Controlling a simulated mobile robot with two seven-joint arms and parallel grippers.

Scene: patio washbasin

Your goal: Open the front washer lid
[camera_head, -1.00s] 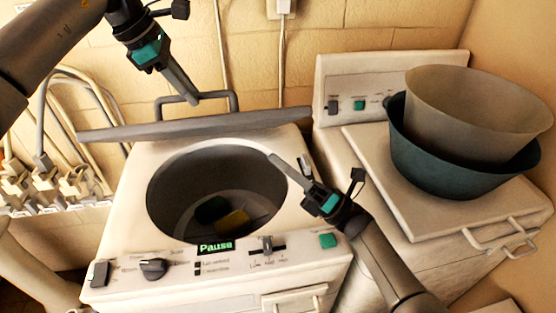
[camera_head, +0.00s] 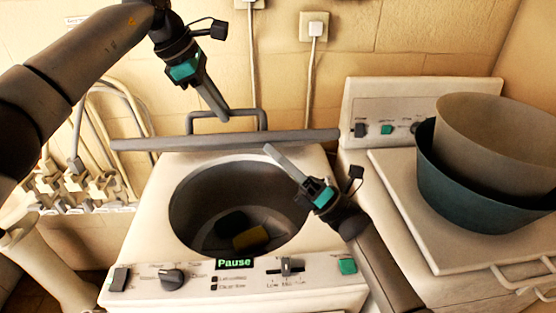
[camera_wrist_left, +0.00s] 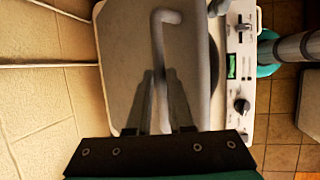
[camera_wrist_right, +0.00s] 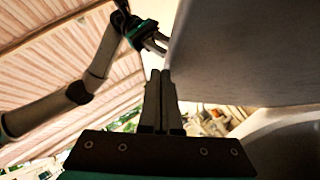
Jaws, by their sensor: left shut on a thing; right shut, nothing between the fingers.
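The front washer (camera_head: 150,235) has its round drum opening uncovered. Its grey lid (camera_head: 290,138) stands raised, nearly edge-on, behind the opening, with its bar handle (camera_head: 190,120) on the far side. My left gripper (camera_head: 224,117) is shut on the handle; in the left wrist view the handle (camera_wrist_left: 157,50) runs up from the fingers across the lid's face (camera_wrist_left: 125,70). My right gripper (camera_head: 268,148) is shut and empty over the back right of the opening, near the lid's near side. In the right wrist view its closed fingers (camera_wrist_right: 160,75) are beside the lid's edge (camera_wrist_right: 240,60).
A second washer (camera_head: 400,170) with a closed lid stands at the right, holding a teal basin (camera_head: 440,190) with a beige basin (camera_head: 500,125) inside. Hoses and taps (camera_head: 70,185) line the left wall. Dark and yellow items (camera_head: 250,238) lie in the drum.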

